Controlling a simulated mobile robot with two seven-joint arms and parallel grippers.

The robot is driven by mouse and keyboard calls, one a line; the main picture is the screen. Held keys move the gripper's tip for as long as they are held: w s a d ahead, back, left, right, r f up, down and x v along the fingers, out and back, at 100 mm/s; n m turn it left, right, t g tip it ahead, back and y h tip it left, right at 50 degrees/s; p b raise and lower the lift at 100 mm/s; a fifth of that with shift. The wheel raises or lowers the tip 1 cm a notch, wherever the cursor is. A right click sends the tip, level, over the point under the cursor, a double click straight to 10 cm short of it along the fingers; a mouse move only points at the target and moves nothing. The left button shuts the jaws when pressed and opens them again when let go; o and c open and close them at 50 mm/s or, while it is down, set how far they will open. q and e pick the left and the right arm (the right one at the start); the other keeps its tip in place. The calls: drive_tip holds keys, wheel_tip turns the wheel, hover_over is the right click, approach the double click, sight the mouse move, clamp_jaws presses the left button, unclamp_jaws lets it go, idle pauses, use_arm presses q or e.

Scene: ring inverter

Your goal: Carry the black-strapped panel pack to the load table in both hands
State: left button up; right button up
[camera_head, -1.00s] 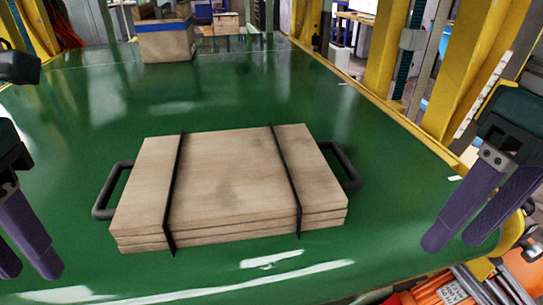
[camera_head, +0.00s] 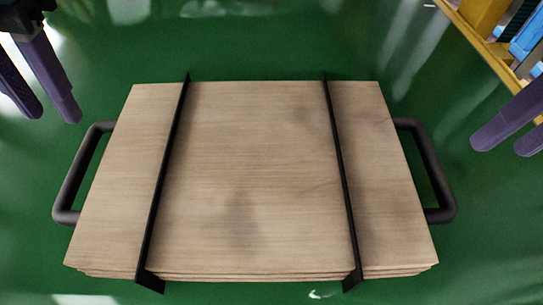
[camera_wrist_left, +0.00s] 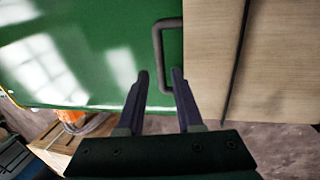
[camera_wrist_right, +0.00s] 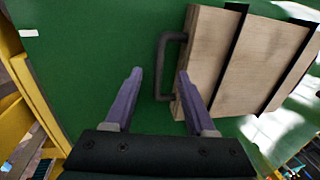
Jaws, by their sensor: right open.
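The panel pack (camera_head: 250,180) is a flat stack of wooden boards with two black straps, lying on the green table. It has a dark handle at its left end (camera_head: 82,175) and another at its right end (camera_head: 432,170). My left gripper (camera_head: 50,118) is open and empty, above and left of the pack. In the left wrist view the left handle (camera_wrist_left: 158,48) lies beyond its spread fingers (camera_wrist_left: 158,75). My right gripper (camera_head: 500,148) is open and empty, right of the pack. In the right wrist view the right handle (camera_wrist_right: 160,65) shows beyond its fingers (camera_wrist_right: 160,75).
The green table top (camera_head: 270,40) is clear around the pack. A yellow frame (camera_head: 485,45) runs along the table edge at the upper right. In the left wrist view, floor and a wooden box (camera_wrist_left: 65,145) show below the table edge.

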sight(81, 154)
use_arm(q)
drive_tip(key=x, duration=0.9)
drive_tip(key=shift+f, duration=0.15)
use_arm(e)
drive_tip(key=f, duration=0.3)
drive_tip(key=a+f, duration=0.1)
drive_tip(key=f, duration=0.5)
drive_tip(key=shift+a+f, duration=0.1)
drive_tip(key=shift+a, duration=0.25)
use_arm(q)
drive_tip(key=shift+c, duration=0.2)
use_arm(e)
drive_tip(key=shift+c, duration=0.2)
use_arm(q)
clamp_jaws()
use_arm(e)
drive_tip(key=c, duration=0.6)
clamp_jaws()
use_arm(q)
drive_tip(key=shift+w, duration=0.1)
drive_tip(key=shift+r, duration=0.2)
use_arm(e)
drive_tip(key=shift+s+r, duration=0.1)
drive_tip(key=shift+r, duration=0.15)
